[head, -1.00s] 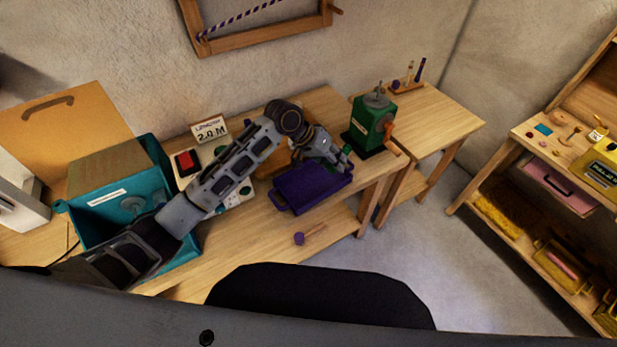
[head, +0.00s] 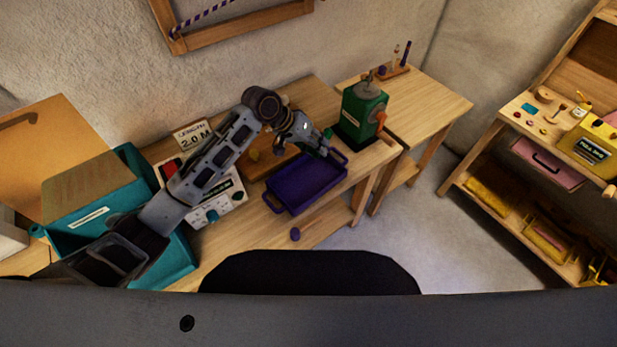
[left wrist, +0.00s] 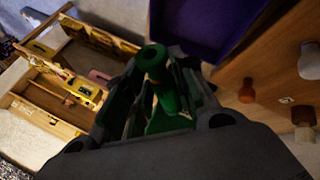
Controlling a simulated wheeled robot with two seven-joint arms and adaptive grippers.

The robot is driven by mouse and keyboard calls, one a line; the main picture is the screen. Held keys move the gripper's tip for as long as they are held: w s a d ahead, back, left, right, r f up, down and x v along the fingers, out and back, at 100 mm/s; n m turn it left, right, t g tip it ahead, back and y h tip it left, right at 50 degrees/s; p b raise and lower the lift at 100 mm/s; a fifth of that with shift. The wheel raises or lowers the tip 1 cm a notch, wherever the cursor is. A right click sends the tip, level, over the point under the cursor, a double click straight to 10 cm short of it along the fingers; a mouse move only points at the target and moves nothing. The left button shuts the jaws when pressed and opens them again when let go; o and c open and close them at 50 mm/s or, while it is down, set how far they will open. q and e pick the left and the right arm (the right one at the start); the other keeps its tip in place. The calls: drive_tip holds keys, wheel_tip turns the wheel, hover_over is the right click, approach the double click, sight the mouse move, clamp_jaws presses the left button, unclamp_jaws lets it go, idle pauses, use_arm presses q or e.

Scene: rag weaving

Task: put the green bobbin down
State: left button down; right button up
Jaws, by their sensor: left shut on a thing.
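The green bobbin (left wrist: 154,62) is held between the fingers of my left gripper (left wrist: 160,85) in the left wrist view. Its round flange and narrow stem show; the lower part is partly hidden by the fingers. In the head view the left gripper (head: 326,148) is at the back right edge of the purple tray (head: 268,203), and a bit of the green bobbin (head: 327,133) shows at its tip. I cannot tell how high it is above the tray. My right gripper is not in view.
A green winder with a crank (head: 359,113) stands close to the right of the gripper. A teal box (head: 172,255) and a white control box (head: 228,203) are on the left of the bench. The tray's visible floor looks empty. A yellow-stocked shelf (head: 500,150) stands far right.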

use_arm(q)
wheel_tip(320, 180, down, 6)
idle(0.5)
drive_tip(key=shift+f, duration=0.15)
drive_tip(key=shift+f, duration=1.85)
drive_tip(key=c, duration=1.2)
unclamp_jaws()
drive_tip(key=shift+f, duration=0.1)
drive_tip(key=shift+v, duration=6.1)
